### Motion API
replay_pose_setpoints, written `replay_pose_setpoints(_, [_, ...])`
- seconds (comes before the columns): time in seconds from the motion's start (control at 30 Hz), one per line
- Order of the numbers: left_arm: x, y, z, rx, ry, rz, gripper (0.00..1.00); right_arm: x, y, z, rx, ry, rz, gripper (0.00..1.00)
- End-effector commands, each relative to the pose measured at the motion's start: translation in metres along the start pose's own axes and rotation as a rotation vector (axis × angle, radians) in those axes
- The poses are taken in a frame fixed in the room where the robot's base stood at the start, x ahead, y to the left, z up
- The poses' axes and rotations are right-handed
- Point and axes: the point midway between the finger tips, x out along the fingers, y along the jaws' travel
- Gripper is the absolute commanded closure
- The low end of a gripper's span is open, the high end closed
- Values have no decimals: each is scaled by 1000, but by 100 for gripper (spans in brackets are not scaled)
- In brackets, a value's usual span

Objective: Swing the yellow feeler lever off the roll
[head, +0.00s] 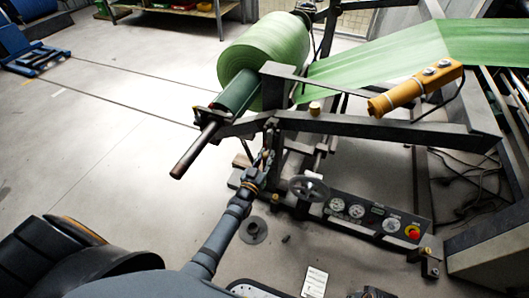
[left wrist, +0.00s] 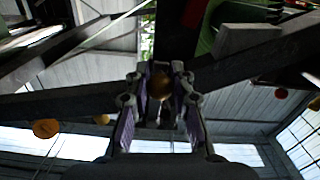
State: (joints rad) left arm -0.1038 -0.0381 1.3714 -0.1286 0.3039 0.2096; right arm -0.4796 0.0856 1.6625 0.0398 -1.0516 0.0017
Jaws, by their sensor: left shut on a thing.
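The green roll (head: 262,58) sits on its shaft in the dark machine frame, with green web (head: 375,65) running off to the right. My left gripper (head: 266,160) is low in front of the frame, below the roll's shaft end. In the left wrist view its fingers (left wrist: 160,92) are shut around a dull yellow round knob (left wrist: 160,84), which I take to be the feeler lever's end. The rest of the lever cannot be made out in either view, so I cannot tell whether it touches the roll. My right gripper is not in view.
A dark beam (head: 400,130) crosses right of my gripper. A handwheel (head: 308,188) and a gauge panel (head: 375,217) with a red button sit just right of it. An orange pendant control (head: 416,86) hangs above. Floor at left is mostly clear.

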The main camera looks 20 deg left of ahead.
Motion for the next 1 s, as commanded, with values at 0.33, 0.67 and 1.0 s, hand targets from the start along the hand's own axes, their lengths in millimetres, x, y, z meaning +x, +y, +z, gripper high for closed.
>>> replay_pose_setpoints(0.33, [0,16,0,-164,0,0,100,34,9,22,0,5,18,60])
replay_pose_setpoints(0.67, [0,20,1,-200,1,0,100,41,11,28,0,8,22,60])
replay_pose_setpoints(1.0, [0,20,1,-200,1,0,65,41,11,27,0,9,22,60])
